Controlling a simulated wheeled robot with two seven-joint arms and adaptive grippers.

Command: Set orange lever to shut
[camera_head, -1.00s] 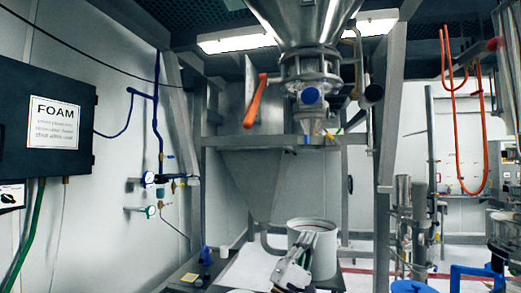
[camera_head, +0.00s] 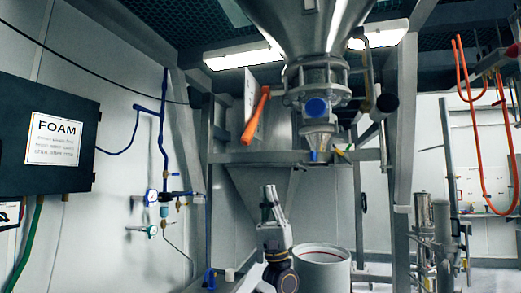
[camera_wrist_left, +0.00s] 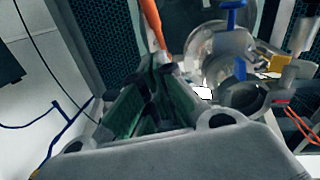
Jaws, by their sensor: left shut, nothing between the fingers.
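The orange lever (camera_head: 256,115) hangs at the left of the steel valve (camera_head: 317,78) under the hopper, slanting down and to the left. My left gripper (camera_head: 270,192) is below the lever and apart from it, pointing up, with its fingers shut and empty. In the left wrist view, the orange lever (camera_wrist_left: 153,22) shows at the top, beyond the dark fingers (camera_wrist_left: 150,90). Part of it may be hidden behind them. My right gripper is in neither view.
A steel frame crossbar (camera_head: 260,158) runs between the gripper and the lever's height. An open white drum (camera_head: 322,270) stands below the hopper outlet. A blue round cap (camera_head: 317,107) sits on the valve's front. A FOAM box (camera_head: 45,135) is on the left wall.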

